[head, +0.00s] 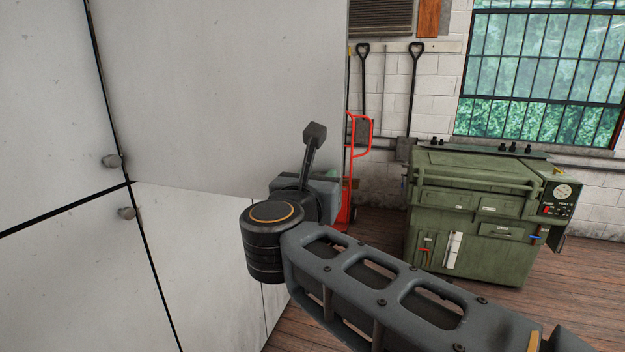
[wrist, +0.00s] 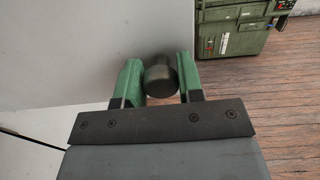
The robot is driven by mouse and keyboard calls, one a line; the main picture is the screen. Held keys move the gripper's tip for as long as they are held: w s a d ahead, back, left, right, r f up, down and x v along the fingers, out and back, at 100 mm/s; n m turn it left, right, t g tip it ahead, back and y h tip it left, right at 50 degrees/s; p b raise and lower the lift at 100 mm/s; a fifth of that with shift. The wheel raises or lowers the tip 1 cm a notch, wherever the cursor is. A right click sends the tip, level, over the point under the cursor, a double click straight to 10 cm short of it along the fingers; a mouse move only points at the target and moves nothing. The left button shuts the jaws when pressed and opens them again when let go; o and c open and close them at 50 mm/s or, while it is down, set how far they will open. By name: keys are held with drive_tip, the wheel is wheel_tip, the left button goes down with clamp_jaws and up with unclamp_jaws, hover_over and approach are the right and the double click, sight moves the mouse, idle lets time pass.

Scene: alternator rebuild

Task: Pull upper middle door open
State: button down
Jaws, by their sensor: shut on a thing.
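The upper middle door (head: 220,90) is a large plain white panel in the head view. Its lower edge slants out from the cabinet's seam line, so it stands partly open, swung out from its left side. My gripper (head: 305,188) is at the door's lower right corner. In the wrist view, the green fingers of my gripper (wrist: 160,82) are shut on a dark round knob (wrist: 159,75), one on each side. The knob is hidden behind the gripper in the head view.
Other white cabinet doors with round knobs (head: 112,161) (head: 126,213) lie left and below. A green machine (head: 470,215) stands to the right, with a red hand truck (head: 359,140) by the wall. Wooden floor (head: 375,245) is clear between cabinet and machine.

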drive_tip(key=shift+s+r, duration=0.1)
drive_tip(key=shift+r, duration=0.1)
drive_tip(key=c, duration=0.8)
unclamp_jaws()
drive_tip(key=shift+f, duration=0.15)
drive_tip(key=shift+s, duration=0.1)
drive_tip(key=shift+s+a+b, duration=0.45)
drive_tip(key=shift+s+b, duration=0.3)
drive_tip(key=shift+s, duration=1.45)
drive_tip(key=shift+s+a+b, duration=0.5)
drive_tip(key=shift+s+b, duration=0.25)
drive_tip(key=shift+s, duration=1.5)
drive_tip(key=shift+s+a+b, duration=0.45)
drive_tip(key=shift+s+b, duration=0.3)
drive_tip(key=shift+s, duration=1.45)
